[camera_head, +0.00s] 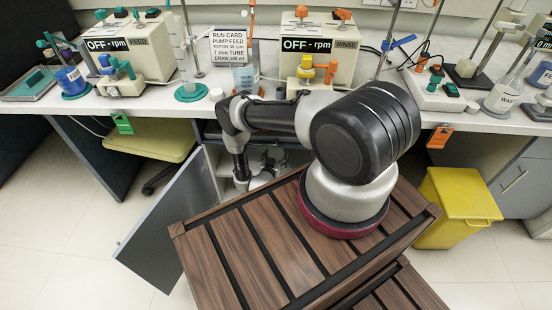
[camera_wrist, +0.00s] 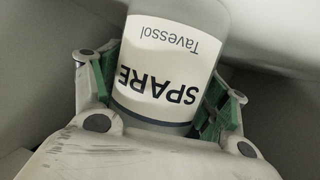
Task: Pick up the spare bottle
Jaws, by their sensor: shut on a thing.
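The spare bottle (camera_wrist: 172,62) fills the middle of the wrist view. It is pale, with a white label reading "SPARE" and "Tavessol" upside down in the picture. My gripper (camera_wrist: 160,92) is shut on it, with green-padded fingers at its left and right sides. The bottle's far end runs out of the top of the picture. In the head view my arm reaches down into the open cabinet (camera_head: 212,160) under the bench. I cannot make out the bottle there.
The cabinet door (camera_head: 165,225) stands open at the left of my arm. The bench (camera_head: 350,108) above carries a feed pump (camera_head: 125,50), a rinse pump (camera_head: 320,50) and glass columns. A yellow bin (camera_head: 455,205) stands right, a yellow-topped stool (camera_head: 150,140) left. Pale surfaces closely surround the bottle.

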